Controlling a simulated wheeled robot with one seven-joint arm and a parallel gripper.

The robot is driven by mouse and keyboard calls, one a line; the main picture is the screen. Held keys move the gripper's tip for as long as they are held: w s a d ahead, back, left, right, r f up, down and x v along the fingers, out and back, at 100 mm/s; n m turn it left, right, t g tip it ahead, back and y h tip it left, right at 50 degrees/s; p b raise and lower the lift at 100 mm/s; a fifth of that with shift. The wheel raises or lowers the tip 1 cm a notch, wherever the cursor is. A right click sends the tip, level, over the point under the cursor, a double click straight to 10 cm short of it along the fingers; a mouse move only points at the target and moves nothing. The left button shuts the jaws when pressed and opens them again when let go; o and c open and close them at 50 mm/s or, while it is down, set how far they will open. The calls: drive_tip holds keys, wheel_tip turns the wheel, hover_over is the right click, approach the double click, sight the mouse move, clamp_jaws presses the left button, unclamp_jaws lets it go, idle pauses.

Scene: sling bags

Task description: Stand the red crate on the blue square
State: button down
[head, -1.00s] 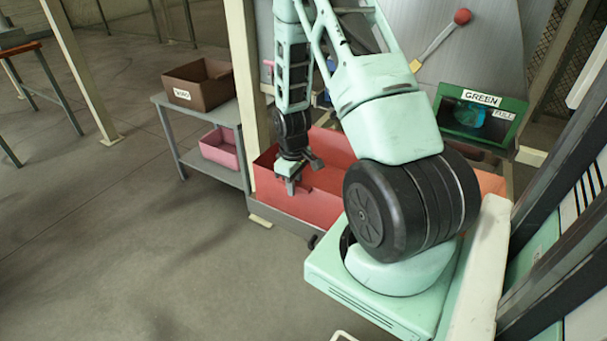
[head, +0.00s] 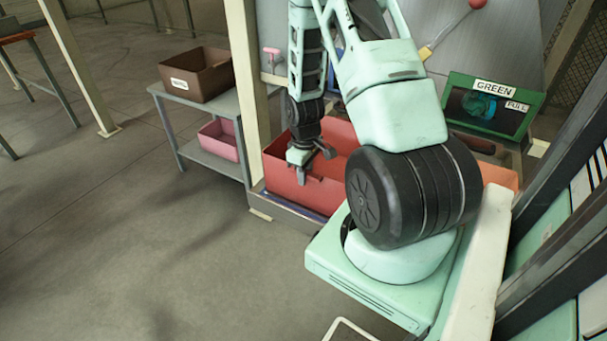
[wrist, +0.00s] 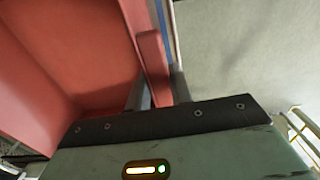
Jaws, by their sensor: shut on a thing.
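The red crate (head: 281,182) is open-topped and upright on or just above the low grey bench behind my arm. My gripper (head: 302,177) points down and is shut on the crate's near wall. In the wrist view the fingers (wrist: 158,92) pinch that wall, with the crate's inside (wrist: 75,55) to the left. A thin strip of the blue square (head: 290,207) shows along the crate's lower front edge, and a blue line also shows beside the wall in the wrist view (wrist: 168,35). The rest of the square is hidden. I cannot tell whether the crate touches the bench.
A grey side table (head: 215,105) at left holds a brown box (head: 197,76) on top and a pink bin (head: 218,140) on its shelf. A cream post (head: 243,80) stands close beside the crate's left end. A green "GREEN" bin (head: 492,105) is at right. Floor at left is clear.

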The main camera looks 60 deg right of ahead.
drive_tip(key=c, duration=1.3)
unclamp_jaws()
drive_tip(key=shift+o, duration=0.2)
drive_tip(key=shift+r, duration=0.1)
